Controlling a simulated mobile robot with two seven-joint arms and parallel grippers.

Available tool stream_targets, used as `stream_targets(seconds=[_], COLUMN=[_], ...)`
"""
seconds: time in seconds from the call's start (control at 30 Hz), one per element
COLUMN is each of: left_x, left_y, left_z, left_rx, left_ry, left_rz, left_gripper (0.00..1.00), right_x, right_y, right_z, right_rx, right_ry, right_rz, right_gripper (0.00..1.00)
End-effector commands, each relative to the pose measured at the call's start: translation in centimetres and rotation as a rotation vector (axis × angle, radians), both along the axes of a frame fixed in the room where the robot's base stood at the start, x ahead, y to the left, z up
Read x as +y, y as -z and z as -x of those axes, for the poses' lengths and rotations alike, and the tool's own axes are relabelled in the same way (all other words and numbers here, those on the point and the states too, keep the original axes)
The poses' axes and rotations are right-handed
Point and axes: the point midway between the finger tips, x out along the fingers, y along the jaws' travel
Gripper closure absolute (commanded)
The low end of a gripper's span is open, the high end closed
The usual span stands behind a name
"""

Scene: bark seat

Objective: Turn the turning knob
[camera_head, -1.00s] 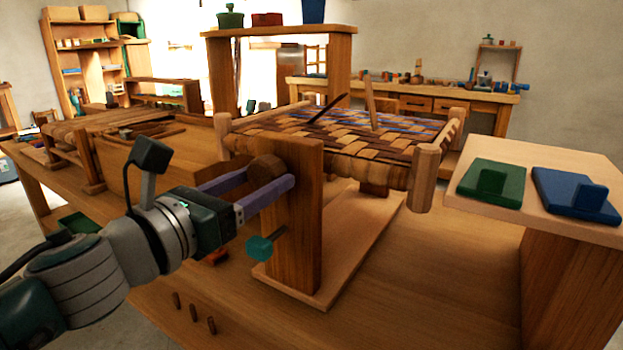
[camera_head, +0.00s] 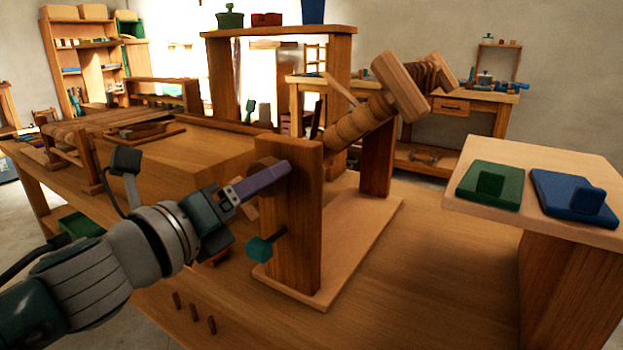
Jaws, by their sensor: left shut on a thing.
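The turning knob (camera_head: 262,164) is a round brown wooden piece on the near face of a wooden upright post (camera_head: 305,225). It is partly hidden by my left gripper (camera_head: 268,180), whose lilac fingers are shut on it. One finger shows plainly across the knob; the other is mostly hidden below and behind. A teal-headed peg (camera_head: 259,249) sticks out of the post below the knob. My right gripper is not in view.
A pale side table (camera_head: 465,203) at the right holds a green block plate (camera_head: 490,187) and a blue block plate (camera_head: 573,196). A tall wooden shelf stand (camera_head: 280,32) rises behind. Short pegs (camera_head: 194,313) stand on the bench front. The right bench top is clear.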

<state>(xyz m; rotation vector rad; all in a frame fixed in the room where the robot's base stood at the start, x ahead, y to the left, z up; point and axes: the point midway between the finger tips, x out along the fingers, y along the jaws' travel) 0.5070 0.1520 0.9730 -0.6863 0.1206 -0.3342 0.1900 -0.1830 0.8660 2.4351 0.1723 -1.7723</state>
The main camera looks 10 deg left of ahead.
Motion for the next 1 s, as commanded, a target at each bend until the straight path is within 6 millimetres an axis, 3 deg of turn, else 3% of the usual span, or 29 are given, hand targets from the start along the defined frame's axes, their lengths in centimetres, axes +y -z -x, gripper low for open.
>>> stream_targets(seconds=[1.0], left_x=[-0.1], left_y=[-0.4], left_z=[0.0], left_rx=[0.330], left_ry=[0.000], left_rz=[0.908], left_gripper=[0.94], right_x=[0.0], right_y=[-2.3], right_z=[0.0], right_rx=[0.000], right_ry=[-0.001], right_rz=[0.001], right_gripper=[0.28])
